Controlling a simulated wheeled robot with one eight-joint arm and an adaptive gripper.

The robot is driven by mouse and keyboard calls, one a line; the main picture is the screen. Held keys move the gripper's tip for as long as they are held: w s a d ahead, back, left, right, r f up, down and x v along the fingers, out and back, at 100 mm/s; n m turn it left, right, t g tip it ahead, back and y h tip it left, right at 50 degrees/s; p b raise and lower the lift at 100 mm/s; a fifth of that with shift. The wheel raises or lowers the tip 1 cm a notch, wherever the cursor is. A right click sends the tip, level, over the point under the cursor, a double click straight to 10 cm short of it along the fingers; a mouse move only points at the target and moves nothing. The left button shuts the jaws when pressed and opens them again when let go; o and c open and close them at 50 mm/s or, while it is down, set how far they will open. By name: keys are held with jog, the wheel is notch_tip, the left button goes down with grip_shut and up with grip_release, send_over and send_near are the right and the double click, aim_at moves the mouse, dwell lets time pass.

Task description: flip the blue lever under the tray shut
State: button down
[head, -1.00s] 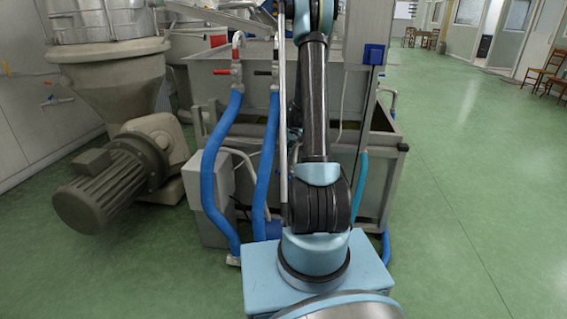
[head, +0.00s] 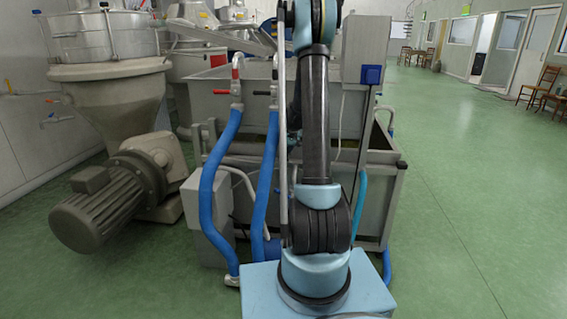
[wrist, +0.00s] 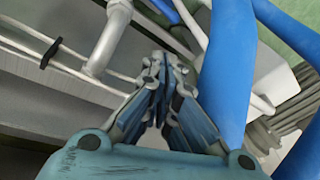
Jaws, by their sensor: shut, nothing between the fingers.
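My gripper (wrist: 160,85) shows in the wrist view with its blue-padded fingers together and empty. In the head view my arm rises in front of the vat and the gripper is out of sight. I cannot pick out a blue lever under a tray for certain in either view. A sloping metal tray (head: 215,36) shows at the upper left of the head view. A red-handled valve (head: 234,88) sits on a pipe in front of the vat. In the wrist view a small black handle (wrist: 50,53) sits on a thin pale pipe, left of the gripper.
Blue hoses (head: 213,187) hang in front of the grey vat (head: 374,190); a thick blue hose (wrist: 229,70) passes close right of my gripper. A motor (head: 98,208) under a hopper (head: 110,85) stands at the left. The green floor (head: 455,180) is open at the right.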

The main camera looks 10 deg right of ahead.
jog(key=s+a+r, duration=0.1)
jog(key=s+r, duration=0.3)
jog(key=s, duration=0.4)
jog(key=s+a+r+h, duration=0.1)
jog(key=s+r, duration=0.4)
jog(key=s, duration=0.2)
jog(key=s+a+r, duration=0.2)
jog(key=s+r, duration=0.2)
jog(key=s, duration=0.4)
jog(key=s+f, duration=0.2)
jog(key=s, duration=0.9)
jog(key=s+f+m+h, duration=0.1)
jog(key=s+f, duration=0.2)
jog(key=s, duration=0.8)
jog(key=shift+s+f, duration=0.2)
jog(key=shift+s, duration=0.2)
jog(key=shift+a, duration=0.1)
